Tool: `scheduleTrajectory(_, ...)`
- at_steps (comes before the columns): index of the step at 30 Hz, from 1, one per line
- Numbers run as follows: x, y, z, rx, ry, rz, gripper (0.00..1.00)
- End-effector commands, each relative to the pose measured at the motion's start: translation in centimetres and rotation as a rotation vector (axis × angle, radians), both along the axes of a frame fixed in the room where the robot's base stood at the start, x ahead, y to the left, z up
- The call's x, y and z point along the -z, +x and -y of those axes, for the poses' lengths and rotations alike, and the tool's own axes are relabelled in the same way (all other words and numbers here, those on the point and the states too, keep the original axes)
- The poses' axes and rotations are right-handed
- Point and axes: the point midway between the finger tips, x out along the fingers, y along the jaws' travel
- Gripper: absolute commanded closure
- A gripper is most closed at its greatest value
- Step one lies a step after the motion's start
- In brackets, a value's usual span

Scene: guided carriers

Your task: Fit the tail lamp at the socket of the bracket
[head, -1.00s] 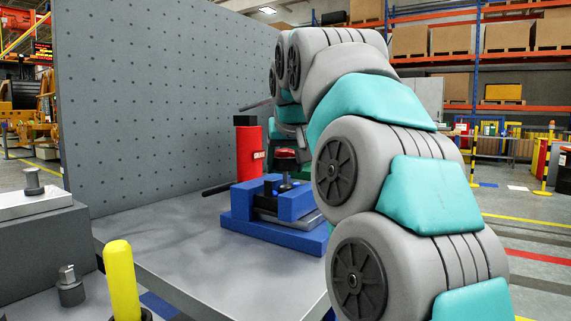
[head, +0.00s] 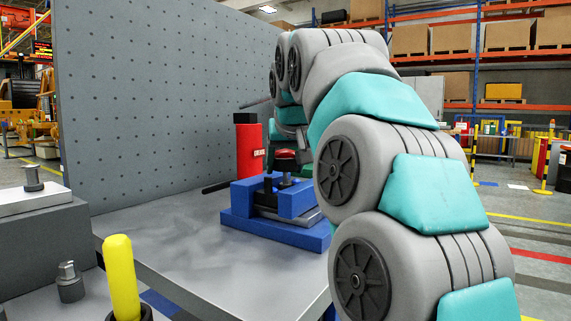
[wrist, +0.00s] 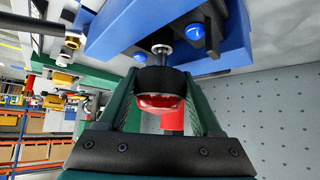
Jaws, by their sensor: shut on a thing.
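The tail lamp (wrist: 158,85) has a black round body and a red lens, and a light metal tip shows at its far end. In the wrist view my gripper (wrist: 160,100) is shut on it, one green finger at each side. The blue fixture with the bracket (wrist: 125,30) lies just beyond the lamp. In the head view the red and black lamp (head: 286,160) is over the blue fixture (head: 290,232), upright. My arm covers most of my gripper there. I cannot make out the socket or tell whether the lamp's tip is in it.
A red cylinder (head: 249,148) stands behind the fixture. A grey perforated panel (head: 170,100) closes off the back of the table (head: 190,245). A yellow post (head: 121,275) and a grey block (head: 40,240) stand at the near left.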

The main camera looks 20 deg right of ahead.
Motion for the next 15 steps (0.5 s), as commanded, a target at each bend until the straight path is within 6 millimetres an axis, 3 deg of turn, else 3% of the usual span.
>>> scheduleTrajectory(15,1.3,0.0,0.0,0.000,0.000,0.001,0.98)
